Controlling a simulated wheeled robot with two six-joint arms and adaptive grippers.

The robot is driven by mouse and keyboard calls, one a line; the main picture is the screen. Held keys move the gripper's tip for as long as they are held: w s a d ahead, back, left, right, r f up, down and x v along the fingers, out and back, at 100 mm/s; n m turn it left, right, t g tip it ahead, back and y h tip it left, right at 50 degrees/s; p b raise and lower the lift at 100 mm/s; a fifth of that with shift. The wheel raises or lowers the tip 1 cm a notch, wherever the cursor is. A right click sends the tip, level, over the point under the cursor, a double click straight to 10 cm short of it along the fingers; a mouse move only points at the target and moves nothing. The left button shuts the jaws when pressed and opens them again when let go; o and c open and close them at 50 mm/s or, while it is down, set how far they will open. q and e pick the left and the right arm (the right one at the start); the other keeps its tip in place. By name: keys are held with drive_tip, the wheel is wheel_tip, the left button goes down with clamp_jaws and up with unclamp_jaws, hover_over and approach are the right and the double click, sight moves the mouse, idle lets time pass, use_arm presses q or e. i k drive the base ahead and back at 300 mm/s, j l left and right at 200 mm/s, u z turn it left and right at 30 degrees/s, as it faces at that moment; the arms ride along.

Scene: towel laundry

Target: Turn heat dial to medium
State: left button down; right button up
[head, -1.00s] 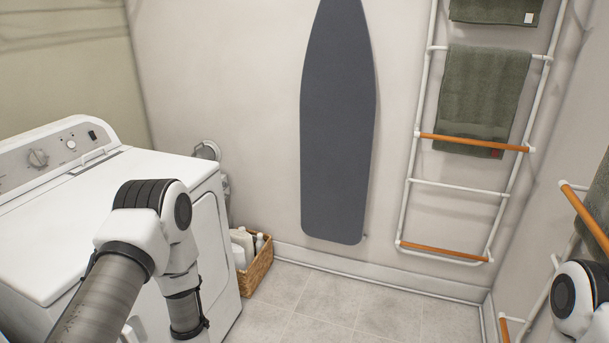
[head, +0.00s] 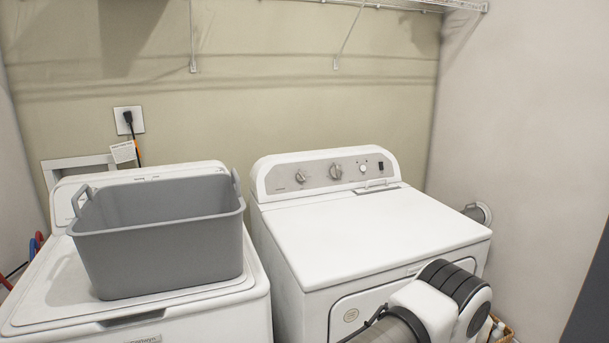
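The white dryer (head: 375,228) stands at the middle right in the head view. Its raised control panel (head: 316,173) at the back carries a smaller dial (head: 300,177) on the left, a larger dial (head: 335,172) in the middle, a small round white button (head: 363,168) and a dark switch (head: 380,166). The dial labels are too small to read, so I cannot tell which one is the heat dial or its setting. Neither gripper is in view.
A grey laundry basket (head: 160,240) stands on the white washer (head: 200,310) to the left. A wire shelf (head: 420,4) hangs high on the wall. The dryer top is clear. A wicker basket (head: 507,334) shows partly at the lower right.

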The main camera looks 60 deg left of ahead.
sight(299, 176)
drive_tip(key=u, duration=1.8)
drive_tip(key=i+l, duration=0.1)
drive_tip(key=l, duration=0.25)
drive_tip(key=i+l, duration=0.1)
drive_tip(key=l, duration=0.2)
drive_tip(key=i+l, duration=0.1)
drive_tip(key=l, duration=0.25)
